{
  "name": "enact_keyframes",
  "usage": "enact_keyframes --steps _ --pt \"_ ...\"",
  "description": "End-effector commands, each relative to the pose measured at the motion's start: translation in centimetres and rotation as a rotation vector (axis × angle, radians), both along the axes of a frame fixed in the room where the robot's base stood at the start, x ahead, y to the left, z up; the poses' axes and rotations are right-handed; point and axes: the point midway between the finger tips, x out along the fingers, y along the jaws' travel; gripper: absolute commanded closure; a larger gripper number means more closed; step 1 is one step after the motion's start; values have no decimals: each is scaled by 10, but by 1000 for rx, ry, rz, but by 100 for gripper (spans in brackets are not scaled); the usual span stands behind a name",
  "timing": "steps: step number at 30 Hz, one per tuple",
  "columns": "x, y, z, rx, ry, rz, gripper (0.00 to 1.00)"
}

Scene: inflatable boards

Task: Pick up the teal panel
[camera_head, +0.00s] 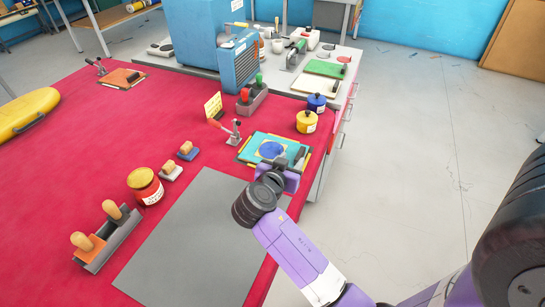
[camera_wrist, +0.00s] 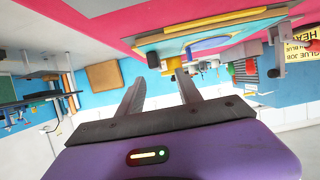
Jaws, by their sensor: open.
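The teal panel (camera_head: 263,147) lies on the red table near its right edge, on a yellow-edged board, with a blue round patch on it. In the wrist view the teal panel (camera_wrist: 228,35) shows at the top, beyond the fingers. My gripper (camera_head: 297,165) is at the near right side of the panel, by the table edge. The wrist view shows my gripper (camera_wrist: 160,90) with its two fingers apart and nothing between them. A dark handle or clamp part stands at the panel's right side; whether a finger touches it I cannot tell.
A toggle clamp (camera_head: 234,132) stands just behind the panel. Yellow (camera_head: 306,122) and blue (camera_head: 317,102) pots are to its back right. A grey mat (camera_head: 190,245) lies in front. A red jar (camera_head: 146,187) and stamp-like tools are to the left. The floor at right is clear.

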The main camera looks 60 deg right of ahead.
Motion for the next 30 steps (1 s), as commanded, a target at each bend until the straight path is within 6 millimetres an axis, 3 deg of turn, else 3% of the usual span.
enact_keyframes --steps 18,28,30 --pt "-3 -65 -26 0 -6 2 58" --pt "-2 -70 -30 1 -7 4 58" --pt "-2 -70 -30 0 -6 4 72"
